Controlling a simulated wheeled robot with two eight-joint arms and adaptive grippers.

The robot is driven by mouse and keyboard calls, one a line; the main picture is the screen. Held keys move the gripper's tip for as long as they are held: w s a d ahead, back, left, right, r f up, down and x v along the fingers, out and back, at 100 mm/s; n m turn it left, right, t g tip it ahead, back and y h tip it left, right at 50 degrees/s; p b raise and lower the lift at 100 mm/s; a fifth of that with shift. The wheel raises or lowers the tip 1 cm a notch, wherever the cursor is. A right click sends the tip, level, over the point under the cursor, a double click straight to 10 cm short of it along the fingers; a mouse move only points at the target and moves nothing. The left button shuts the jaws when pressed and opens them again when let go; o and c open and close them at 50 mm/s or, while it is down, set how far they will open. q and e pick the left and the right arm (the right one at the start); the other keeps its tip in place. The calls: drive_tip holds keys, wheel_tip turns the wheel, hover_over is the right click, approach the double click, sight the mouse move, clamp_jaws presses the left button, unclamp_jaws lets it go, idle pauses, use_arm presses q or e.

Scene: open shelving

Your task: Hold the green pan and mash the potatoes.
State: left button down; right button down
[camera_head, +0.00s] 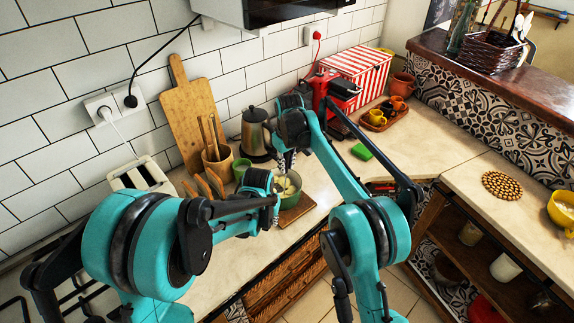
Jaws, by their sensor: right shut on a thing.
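The green pan (293,200) sits on a wooden board on the counter, with pale yellow potatoes (286,186) inside. My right gripper (286,160) points down just above the pan and is shut on what looks like the masher, which is mostly hidden by the gripper and small in view. The masher's head cannot be made out. My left gripper (274,203) is at the left side of the pan. Its fingers are largely hidden by its own wrist, so I cannot tell if they grip the pan or its handle.
Left of the pan stand a green cup (241,168), a utensil pot (218,165) and a toaster (140,182). A kettle (256,133) is behind. A green sponge (361,152) and a tray of cups (378,122) lie to the right.

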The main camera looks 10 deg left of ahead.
drive_tip(key=shift+a, duration=0.15)
drive_tip(key=shift+w+a+r, duration=0.1)
drive_tip(key=shift+a, duration=0.5)
drive_tip(key=shift+s+d, duration=1.15)
drive_tip(key=shift+s, duration=0.25)
drive_tip(key=shift+w+f, duration=0.25)
drive_tip(key=shift+w, duration=0.55)
drive_tip(key=shift+w+a+r, duration=0.1)
drive_tip(key=shift+w+a, duration=0.3)
drive_tip(key=shift+w, duration=0.3)
drive_tip(key=shift+s, duration=0.1)
